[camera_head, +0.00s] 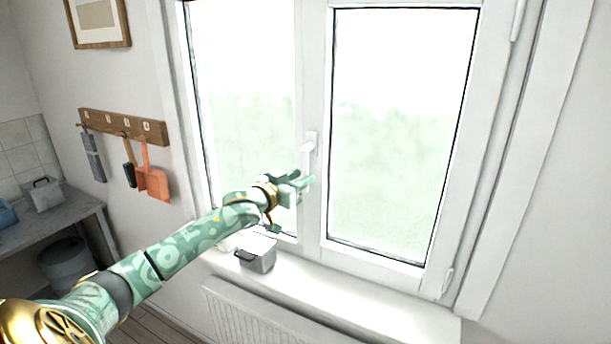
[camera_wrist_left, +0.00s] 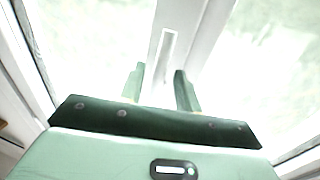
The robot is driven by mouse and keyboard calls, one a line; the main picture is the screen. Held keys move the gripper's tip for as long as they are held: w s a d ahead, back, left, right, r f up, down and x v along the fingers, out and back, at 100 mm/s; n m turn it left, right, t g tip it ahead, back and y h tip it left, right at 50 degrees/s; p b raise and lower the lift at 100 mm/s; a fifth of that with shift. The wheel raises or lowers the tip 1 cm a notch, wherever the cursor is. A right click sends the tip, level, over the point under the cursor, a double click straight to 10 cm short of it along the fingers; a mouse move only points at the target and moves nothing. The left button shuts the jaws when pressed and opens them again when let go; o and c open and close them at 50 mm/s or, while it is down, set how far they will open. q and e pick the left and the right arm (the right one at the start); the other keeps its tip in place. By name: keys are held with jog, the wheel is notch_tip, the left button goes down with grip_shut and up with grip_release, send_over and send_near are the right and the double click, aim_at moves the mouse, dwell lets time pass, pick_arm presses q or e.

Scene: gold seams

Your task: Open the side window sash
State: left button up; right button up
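The white double window has a left sash (camera_head: 305,70) and a right sash (camera_head: 322,100), both with bright glass. I see no clear gap at either sash. My left gripper (camera_head: 304,184) is just below the handle, in front of the upright. I cannot tell whether a finger touches the frame. My right gripper is out of view.
A grey box (camera_head: 258,256) stands on the white sill (camera_head: 350,302) beneath my left forearm. A radiator (camera_head: 250,318) is below the sill. A hook rail (camera_head: 122,127) with an orange dustpan (camera_head: 154,182) hangs on the left wall. The right sill is clear.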

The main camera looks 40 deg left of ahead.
pick_arm(q)
jog(key=shift+w, duration=1.35)
grip_shut()
jog(key=shift+d, duration=0.1)
